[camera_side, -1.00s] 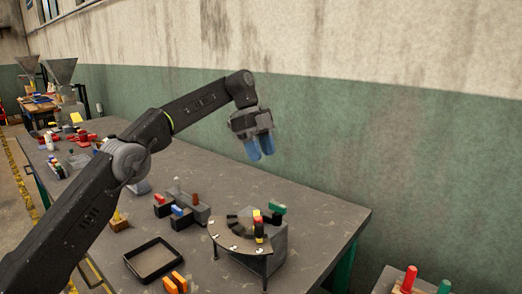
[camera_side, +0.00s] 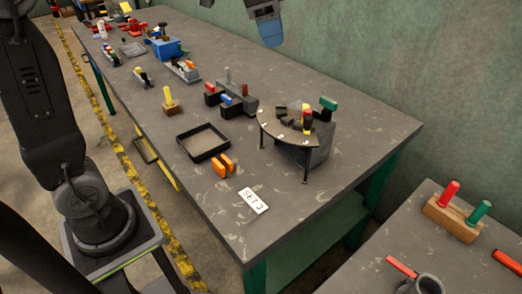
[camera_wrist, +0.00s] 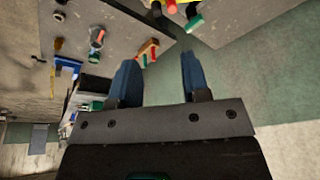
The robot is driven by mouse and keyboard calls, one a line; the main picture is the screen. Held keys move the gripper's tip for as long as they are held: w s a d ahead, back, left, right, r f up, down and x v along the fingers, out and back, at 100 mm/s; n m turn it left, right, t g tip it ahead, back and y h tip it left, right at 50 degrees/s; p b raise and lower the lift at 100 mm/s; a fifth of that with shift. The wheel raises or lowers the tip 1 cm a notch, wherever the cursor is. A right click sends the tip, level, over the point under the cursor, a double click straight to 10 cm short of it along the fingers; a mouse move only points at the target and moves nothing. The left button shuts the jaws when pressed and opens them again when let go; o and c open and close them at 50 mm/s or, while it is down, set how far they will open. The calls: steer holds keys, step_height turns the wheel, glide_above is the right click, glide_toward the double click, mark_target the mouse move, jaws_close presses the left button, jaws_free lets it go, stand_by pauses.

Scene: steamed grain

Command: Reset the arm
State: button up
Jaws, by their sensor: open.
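My gripper (camera_side: 269,30) shows at the top edge of the side view, with its blue fingers pointing down. It hangs above the far side of the long grey table (camera_side: 330,190), clear of the things on it. The rest of that end of my arm is cut off by the picture's edge. In the wrist view, my gripper (camera_wrist: 160,78) has its two blue fingers well apart with nothing between them.
A black square tray (camera_side: 203,142), orange pieces (camera_side: 222,166) and a white "SET 3" card (camera_side: 253,200) lie near the table's front. A curved stand (camera_side: 290,133) holds coloured pieces. A second table (camera_side: 440,262) carries a wooden block (camera_side: 452,219) with red and green handles.

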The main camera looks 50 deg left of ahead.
steer(key=s+f+n+t+y, duration=0.1)
steer(key=s+f+n, duration=0.3)
steer(key=s, duration=0.6)
steer(key=s+f+n+t+y, duration=0.1)
steer(key=s+f+n, duration=0.3)
steer(key=s+f, duration=0.4)
steer(key=shift+s+a+t, duration=0.25)
steer(key=shift+s+t, duration=0.15)
steer(key=shift+s, duration=0.55)
